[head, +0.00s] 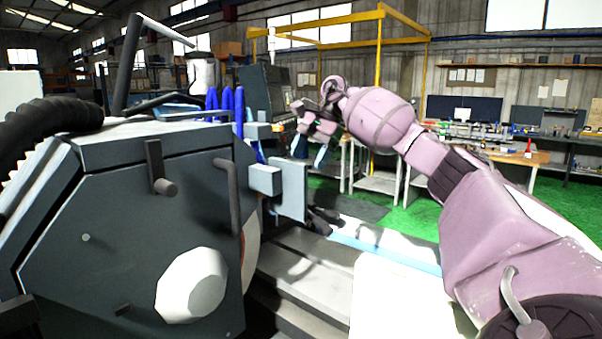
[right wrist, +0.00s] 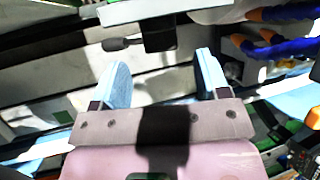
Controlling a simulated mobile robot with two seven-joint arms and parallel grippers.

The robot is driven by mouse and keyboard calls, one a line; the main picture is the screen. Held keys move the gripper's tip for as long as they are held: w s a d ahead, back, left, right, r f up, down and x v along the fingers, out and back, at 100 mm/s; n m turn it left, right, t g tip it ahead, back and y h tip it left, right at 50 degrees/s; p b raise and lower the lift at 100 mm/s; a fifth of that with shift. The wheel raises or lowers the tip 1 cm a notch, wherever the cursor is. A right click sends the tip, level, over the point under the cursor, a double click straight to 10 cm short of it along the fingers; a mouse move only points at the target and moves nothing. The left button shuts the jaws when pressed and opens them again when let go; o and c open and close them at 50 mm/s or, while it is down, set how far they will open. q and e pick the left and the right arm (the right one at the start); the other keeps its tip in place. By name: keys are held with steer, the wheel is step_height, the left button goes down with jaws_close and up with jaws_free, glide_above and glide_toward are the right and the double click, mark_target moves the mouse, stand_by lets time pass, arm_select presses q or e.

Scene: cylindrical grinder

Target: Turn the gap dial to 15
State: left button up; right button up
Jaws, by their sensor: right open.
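The grinder's dark grey housing (head: 130,190) fills the left of the head view. A white faceted knob (head: 190,285) sits low on its face; I see no scale or number, so I cannot tell whether it is the gap dial. My right gripper (head: 311,152) is beyond the housing, well apart from that knob. In the right wrist view, its two pale blue fingers (right wrist: 161,68) stand wide apart with nothing held. A dark block with a short rod-like handle (right wrist: 158,34) shows just ahead of the fingertips; touching cannot be judged. My left gripper is not in view.
Blue coiled hoses (head: 238,105) rise behind the housing; blue and orange hoses (right wrist: 275,42) are right of my fingers in the wrist view. A grey machine bed (head: 310,272) lies below. Benches (head: 370,180) and a yellow frame (head: 378,50) stand farther back, with green floor between.

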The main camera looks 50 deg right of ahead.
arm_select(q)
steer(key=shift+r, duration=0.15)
arm_select(e)
steer(key=shift+x, duration=2.35)
steer(key=shift+c, duration=0.5)
steer(key=c, duration=0.8)
arm_select(q)
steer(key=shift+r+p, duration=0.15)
steer(key=shift+p, duration=0.15)
arm_select(e)
steer(key=shift+w+r, duration=0.1)
